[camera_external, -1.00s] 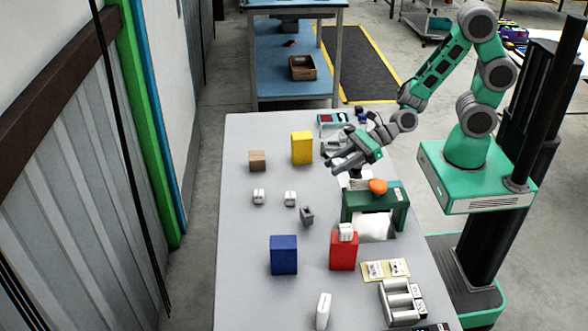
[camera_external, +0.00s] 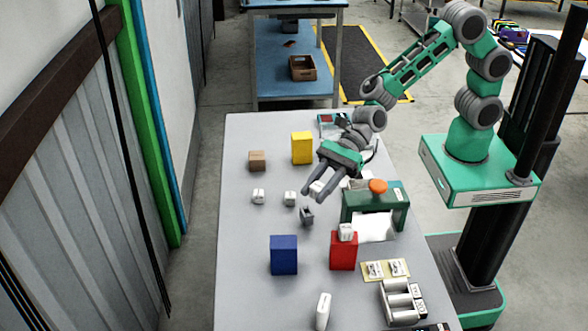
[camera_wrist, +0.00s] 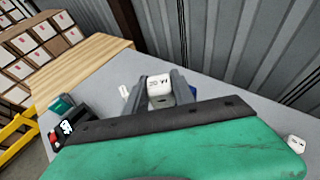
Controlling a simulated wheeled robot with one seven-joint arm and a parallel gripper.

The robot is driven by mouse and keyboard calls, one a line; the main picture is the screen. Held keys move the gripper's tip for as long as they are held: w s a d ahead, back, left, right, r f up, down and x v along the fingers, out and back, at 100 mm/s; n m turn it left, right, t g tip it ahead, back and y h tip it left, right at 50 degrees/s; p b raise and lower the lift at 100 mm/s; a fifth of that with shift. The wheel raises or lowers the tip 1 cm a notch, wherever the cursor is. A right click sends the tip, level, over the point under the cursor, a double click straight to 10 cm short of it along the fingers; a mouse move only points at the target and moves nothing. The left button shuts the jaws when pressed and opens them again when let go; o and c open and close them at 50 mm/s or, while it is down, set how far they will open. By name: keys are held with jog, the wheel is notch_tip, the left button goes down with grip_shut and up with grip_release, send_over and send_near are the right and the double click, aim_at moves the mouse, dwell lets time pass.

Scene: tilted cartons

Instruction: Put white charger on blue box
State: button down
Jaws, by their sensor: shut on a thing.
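My gripper (camera_external: 314,195) is shut on a small white charger (camera_external: 316,187) and holds it above the table, right of the middle. In the wrist view the white charger (camera_wrist: 159,85) sits between my two fingers (camera_wrist: 161,92), dark marks on its face. The blue box (camera_external: 284,255) stands upright on the table nearer the camera, lower and left of my gripper, apart from it. Its top looks bare. A bit of blue shows beside a finger in the wrist view (camera_wrist: 190,91), partly hidden.
A red box (camera_external: 343,252) with a white charger (camera_external: 346,231) on top stands right of the blue box. Two white chargers (camera_external: 258,196) (camera_external: 290,198) and a grey piece (camera_external: 307,215) lie nearby. A green stand (camera_external: 376,203) rises to the right.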

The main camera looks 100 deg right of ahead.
jog(key=w+a+f, duration=0.2)
jog(key=w+f, duration=0.1)
jog(key=w, duration=0.2)
jog(key=p, duration=0.1)
send_over(282, 242)
notch_tip(282, 242, down, 5)
jog(key=shift+s+a, duration=0.1)
notch_tip(282, 242, down, 3)
jog(key=shift+r+p, duration=0.2)
jog(key=shift+p, duration=0.5)
jog(key=shift+f, duration=0.4)
jog(key=c, duration=1.1)
grip_release()
jog(key=shift+o, duration=0.2)
jog(key=shift+r, duration=0.1)
